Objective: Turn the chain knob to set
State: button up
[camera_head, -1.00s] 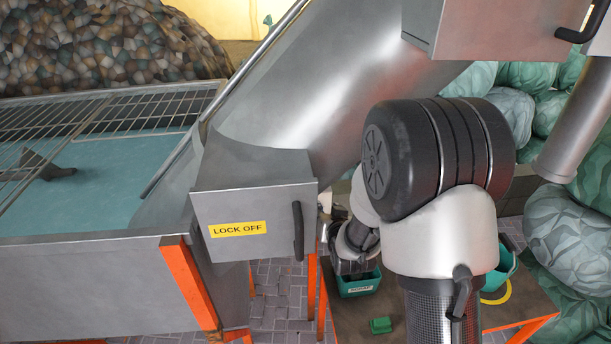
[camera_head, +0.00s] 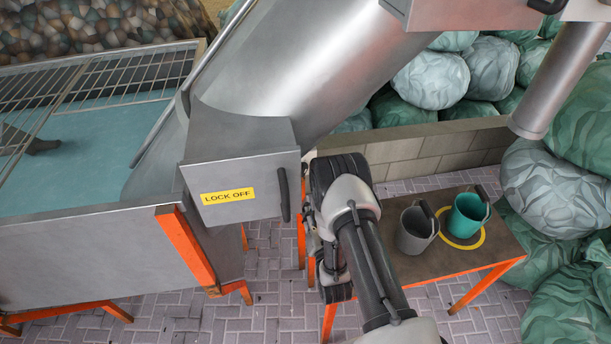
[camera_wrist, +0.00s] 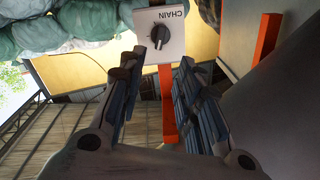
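The chain knob (camera_wrist: 160,36) is black and round, on a pale square plate (camera_wrist: 177,24) marked CHAIN, which appears upside down in the wrist view. Its pointer faces roughly down in that picture; no "set" mark is legible. My gripper (camera_wrist: 158,64) is open, its two dark fingers apart with nothing between them. The knob shows beyond the fingertips, near the middle of the gap and apart from the fingers. In the head view my arm bends beside the lock-off box, and the chain knob cannot be made out.
The metal box marked LOCK OFF (camera_head: 242,188) with a dark handle stands left of my arm, under the metal chute (camera_head: 335,65). An orange post (camera_wrist: 168,105) stands below the plate.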

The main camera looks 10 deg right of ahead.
aim_at(305, 172)
jog(key=w+b, duration=0.2)
jog(key=w, duration=1.2)
grip_shut()
